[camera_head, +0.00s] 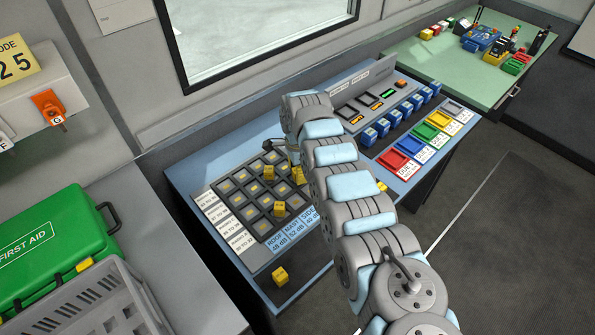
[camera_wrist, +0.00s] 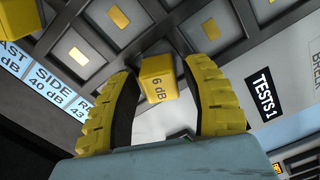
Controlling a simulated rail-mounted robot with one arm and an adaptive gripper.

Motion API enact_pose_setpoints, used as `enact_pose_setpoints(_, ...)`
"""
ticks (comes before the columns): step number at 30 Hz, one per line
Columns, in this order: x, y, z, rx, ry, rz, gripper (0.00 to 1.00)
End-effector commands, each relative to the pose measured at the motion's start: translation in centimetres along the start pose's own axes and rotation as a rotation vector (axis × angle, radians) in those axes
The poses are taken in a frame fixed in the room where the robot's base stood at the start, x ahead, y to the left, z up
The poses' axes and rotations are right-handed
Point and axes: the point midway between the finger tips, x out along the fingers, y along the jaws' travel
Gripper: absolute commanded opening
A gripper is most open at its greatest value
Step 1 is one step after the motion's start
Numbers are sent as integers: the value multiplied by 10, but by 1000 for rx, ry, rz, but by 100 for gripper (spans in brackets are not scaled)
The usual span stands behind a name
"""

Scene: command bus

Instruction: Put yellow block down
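A yellow block (camera_wrist: 157,80) marked "6 dB" is between the two yellow fingertips of my gripper (camera_wrist: 160,72) in the wrist view. A narrow gap shows on either side of the block, so the fingers look open around it. The block is over or at the edge of a dark grid rack (camera_wrist: 110,75) with yellow-marked cells; whether it rests there cannot be told. In the head view, my gripper (camera_head: 292,150) is low over the right part of the rack (camera_head: 240,190), with a yellow block (camera_head: 298,174) just below it.
Other yellow blocks stand on the rack (camera_head: 268,172), at its front edge (camera_head: 280,209) and on the dark panel in front (camera_head: 280,276). Blue blocks (camera_head: 383,127) and coloured trays (camera_head: 408,144) lie to the right. A green first aid case (camera_head: 50,245) is at left.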

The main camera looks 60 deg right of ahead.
Motion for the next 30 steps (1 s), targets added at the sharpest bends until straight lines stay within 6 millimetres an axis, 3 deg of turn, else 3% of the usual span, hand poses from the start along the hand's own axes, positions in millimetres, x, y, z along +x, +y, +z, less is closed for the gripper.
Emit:
enact_pose_setpoints(11, -11, -1, 0, 0, 0, -2, 48)
enact_pose_setpoints(30, -84, -1, 0, -1, 1, -4, 48)
